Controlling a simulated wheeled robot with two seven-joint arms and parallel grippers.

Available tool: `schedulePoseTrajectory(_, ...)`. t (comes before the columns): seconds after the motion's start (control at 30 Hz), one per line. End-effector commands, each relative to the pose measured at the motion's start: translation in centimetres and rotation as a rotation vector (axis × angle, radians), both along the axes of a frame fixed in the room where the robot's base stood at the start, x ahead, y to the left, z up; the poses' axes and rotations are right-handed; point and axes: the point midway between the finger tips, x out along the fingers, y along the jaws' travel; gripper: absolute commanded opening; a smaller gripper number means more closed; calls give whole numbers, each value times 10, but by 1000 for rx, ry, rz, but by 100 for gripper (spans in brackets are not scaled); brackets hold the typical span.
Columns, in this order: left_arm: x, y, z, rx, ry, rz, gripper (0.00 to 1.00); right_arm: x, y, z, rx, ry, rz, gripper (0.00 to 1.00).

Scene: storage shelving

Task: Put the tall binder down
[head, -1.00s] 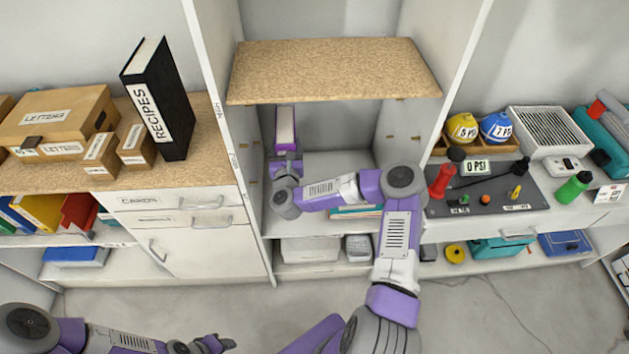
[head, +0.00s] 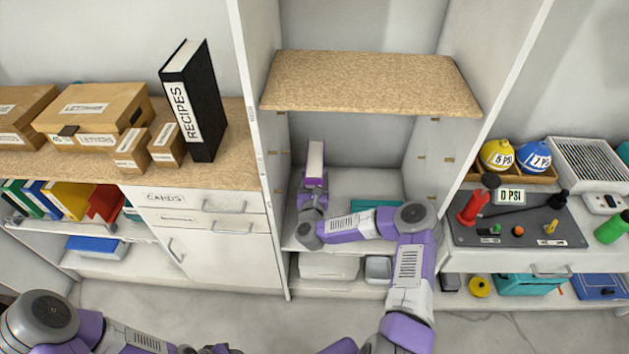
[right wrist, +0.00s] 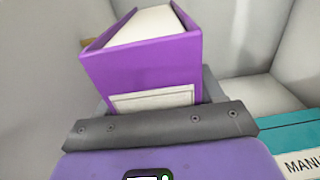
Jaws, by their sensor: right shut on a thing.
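A purple binder (head: 315,160) stands upright inside the open cabinet, below the particleboard shelf. My right gripper (head: 313,186) is shut on its near side. The right wrist view shows the purple binder (right wrist: 145,75) with its white pages up and a blank white label low on its near face. The gripper (right wrist: 155,118) covers its lower part, so I cannot tell whether its base touches the cabinet floor. My left gripper (head: 220,348) is at the bottom edge of the head view, partly cut off, away from the cabinet.
A teal manual (right wrist: 290,135) lies to the right of the binder. The particleboard shelf (head: 370,82) is overhead, with cabinet walls either side. A black RECIPES binder (head: 195,100) stands on the left counter beside cardboard boxes (head: 95,107). A control panel (head: 520,225) is at right.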

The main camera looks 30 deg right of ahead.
Motion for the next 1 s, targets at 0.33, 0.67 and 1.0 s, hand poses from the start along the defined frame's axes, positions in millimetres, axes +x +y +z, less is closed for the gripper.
schedulePoseTrajectory(0.33,0,0,-3,0,0,0,43,0,0,-2,0,0,0,86)
schedulePoseTrajectory(0.67,0,0,-2,0,0,0,43,0,0,-1,0,0,0,92)
schedulePoseTrajectory(1.0,0,0,11,0,0,0,43,-39,25,1,3,4,4,92)
